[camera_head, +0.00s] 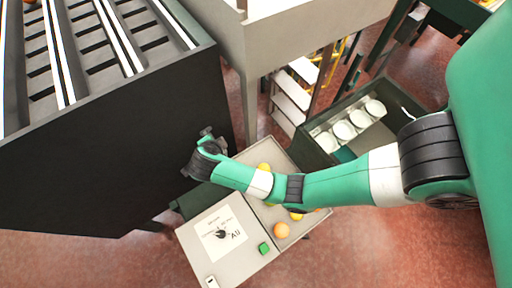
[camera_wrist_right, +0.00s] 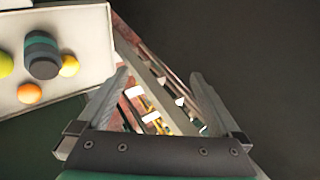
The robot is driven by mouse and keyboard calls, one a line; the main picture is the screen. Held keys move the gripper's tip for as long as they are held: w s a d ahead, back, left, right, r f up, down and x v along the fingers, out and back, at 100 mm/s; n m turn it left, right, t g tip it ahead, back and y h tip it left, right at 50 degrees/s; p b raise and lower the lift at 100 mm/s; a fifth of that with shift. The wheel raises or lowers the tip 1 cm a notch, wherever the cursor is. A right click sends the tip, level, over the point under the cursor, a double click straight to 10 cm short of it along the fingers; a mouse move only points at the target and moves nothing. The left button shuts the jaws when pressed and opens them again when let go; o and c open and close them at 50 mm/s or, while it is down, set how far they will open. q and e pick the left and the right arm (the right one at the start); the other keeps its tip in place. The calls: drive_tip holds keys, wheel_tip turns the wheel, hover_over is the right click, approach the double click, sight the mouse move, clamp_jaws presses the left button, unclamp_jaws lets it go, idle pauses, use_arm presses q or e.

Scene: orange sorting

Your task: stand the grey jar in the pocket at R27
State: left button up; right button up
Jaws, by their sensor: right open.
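A dark grey jar with a teal band (camera_wrist_right: 41,55) is on the pale tray (camera_wrist_right: 92,52) at the upper left of the right wrist view, among fruit. I cannot tell whether it is upright. In the head view I cannot make the jar out; my arm covers part of the tray (camera_head: 245,262). My right gripper (camera_head: 205,150) is beside the dark side of the large black cabinet, apart from the jar. Its fingers (camera_wrist_right: 158,85) are spread and empty in the wrist view. No R27 label is readable, so I cannot tell which pocket it is. My left gripper is out of view.
The black cabinet (camera_head: 110,150) has a slotted top (camera_head: 100,45). A dark crate (camera_head: 318,157) holds several white round items. A beige-grey unit (camera_head: 290,40) stands behind.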

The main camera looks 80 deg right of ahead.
drive_tip(key=s+a+f+g+y+b, duration=0.1)
drive_tip(key=s+a+f, duration=0.1)
drive_tip(key=s+f, duration=0.2)
drive_tip(key=s+a+f+n+g+y+b, duration=0.1)
drive_tip(key=s+f+g, duration=0.1)
drive_tip(key=s+f, duration=0.2)
drive_tip(key=s+a+f+n+g+y+b, duration=0.1)
drive_tip(key=s+a+f+g, duration=0.1)
drive_tip(key=s+f, duration=0.3)
drive_tip(key=shift+a+f+y+b, duration=0.15)
drive_tip(key=shift+f+y+b, duration=0.05)
drive_tip(key=shift+f, duration=0.45)
drive_tip(key=shift+a+f+y+b, duration=0.15)
drive_tip(key=shift+f+y, duration=0.05)
drive_tip(key=shift+f, duration=0.45)
drive_tip(key=shift+s+x, duration=0.2)
drive_tip(key=shift+x, duration=1)
drive_tip(key=shift+b+x, duration=0.6)
drive_tip(key=shift+x, duration=2.35)
drive_tip(key=shift+w+d+r, duration=0.1)
drive_tip(key=shift+w, duration=0.05)
drive_tip(key=c, duration=1.5)
